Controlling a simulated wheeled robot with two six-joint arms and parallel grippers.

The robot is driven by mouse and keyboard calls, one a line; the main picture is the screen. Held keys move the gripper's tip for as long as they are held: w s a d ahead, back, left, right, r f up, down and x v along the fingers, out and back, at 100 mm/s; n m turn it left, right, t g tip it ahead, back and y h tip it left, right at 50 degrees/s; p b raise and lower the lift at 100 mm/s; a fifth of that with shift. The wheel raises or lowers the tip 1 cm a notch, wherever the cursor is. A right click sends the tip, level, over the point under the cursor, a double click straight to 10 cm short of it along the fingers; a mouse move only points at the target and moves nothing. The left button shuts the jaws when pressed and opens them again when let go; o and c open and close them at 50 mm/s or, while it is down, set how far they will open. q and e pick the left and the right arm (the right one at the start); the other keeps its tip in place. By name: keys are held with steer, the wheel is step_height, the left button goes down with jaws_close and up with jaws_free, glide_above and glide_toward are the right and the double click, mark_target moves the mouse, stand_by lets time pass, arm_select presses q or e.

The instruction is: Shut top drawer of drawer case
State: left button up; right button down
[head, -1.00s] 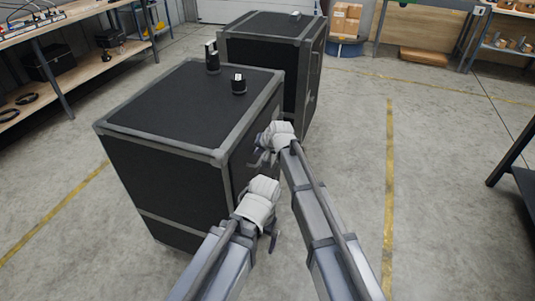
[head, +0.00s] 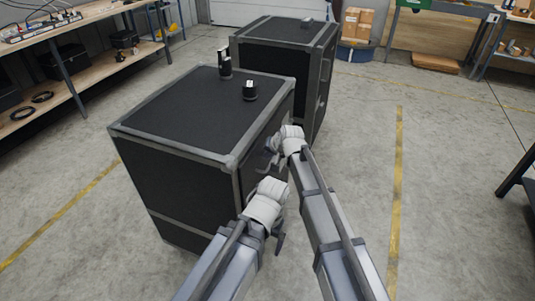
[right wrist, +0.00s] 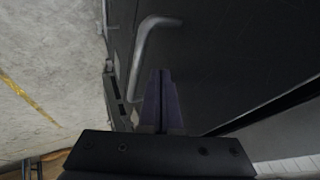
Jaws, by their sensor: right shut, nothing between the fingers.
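The drawer case (head: 175,185) is the nearer black case with grey edges, standing on the floor. Its handled front faces right and is seen at a steep slant. My right gripper (head: 271,159) is close to the upper part of that front. In the right wrist view its fingers (right wrist: 160,104) are shut and empty. They point at a dark front panel (right wrist: 225,60), beside a grey bar handle (right wrist: 147,50) and not around it. How far the top drawer stands out is hard to tell. My left gripper (head: 279,238) hangs lower, right of the case; its jaw state is unclear.
Two small black items (head: 250,90) (head: 225,66) stand on the case top. A second black case (head: 279,38) stands behind. A workbench (head: 90,15) is at the left, and a dark stand (head: 517,172) is at the right edge. The floor on the right is open.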

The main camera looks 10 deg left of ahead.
steer(key=p+v, duration=0.4)
steer(key=v, duration=0.3)
steer(key=shift+d+p, duration=0.35)
steer(key=shift+d, duration=0.1)
steer(key=shift+s, duration=0.2)
steer(key=s+d+f+n+g+h, duration=0.1)
steer(key=s+d+f+g+h, duration=0.15)
steer(key=s+d, duration=0.9)
steer(key=s+d+f+n+g+h, duration=0.1)
steer(key=s+d+f+g+h, duration=0.15)
steer(key=s+d, duration=0.9)
steer(key=s+a+r+n+p, duration=0.2)
steer(key=s+a, duration=0.1)
steer(key=a, duration=0.2)
steer(key=s+a+r+n+g+p, duration=0.1)
steer(key=s+a+r+p, duration=0.1)
steer(key=a, duration=0.4)
steer(key=shift+s+a+r+n+h, duration=0.3)
steer(key=shift+s+r+n, duration=0.1)
steer(key=shift+s, duration=0.2)
